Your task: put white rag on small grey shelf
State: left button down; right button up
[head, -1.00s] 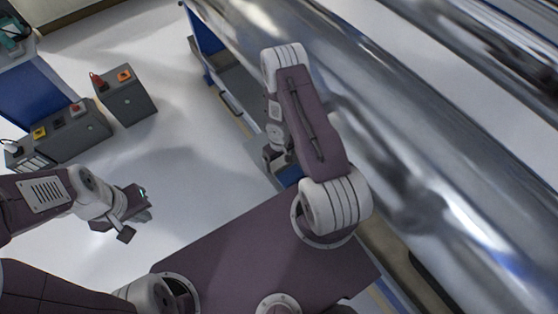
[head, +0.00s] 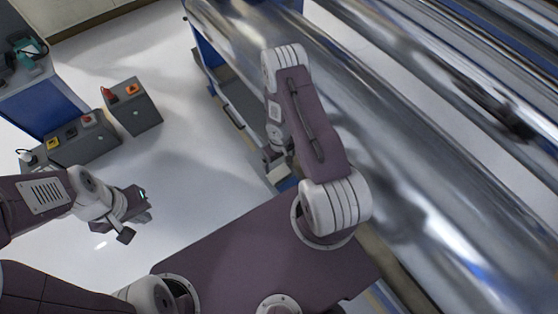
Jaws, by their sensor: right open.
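I cannot make out a white rag for certain in the head view. My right gripper (head: 277,165) hangs below its forearm beside the big roller, partly hidden by my arm; it is open, and I see nothing held in it. A narrow grey ledge (head: 243,108) runs along the machine's near side, above and left of this gripper; it may be the small grey shelf, but I cannot tell. My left gripper (head: 137,222) is over the bare floor at the lower left, far from the ledge. Whether its jaws are open is unclear.
Large shiny rollers (head: 400,150) fill the right side, with a blue machine frame (head: 205,55) at their end. Grey control boxes (head: 133,108) with coloured switches stand at the left beside a blue cabinet (head: 50,105). The pale floor between is clear.

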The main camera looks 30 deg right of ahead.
notch_tip(320, 180, up, 10)
jog(key=w, duration=0.2)
jog(key=s+a+r, duration=0.4)
jog(key=s+r, duration=0.1)
jog(key=r, duration=0.4)
jog(key=s+a+r+m+t, duration=0.1)
jog(key=s+a+r, duration=0.3)
jog(key=r, duration=0.6)
jog(key=shift+s+r, duration=0.15)
jog(key=shift+s, duration=0.45)
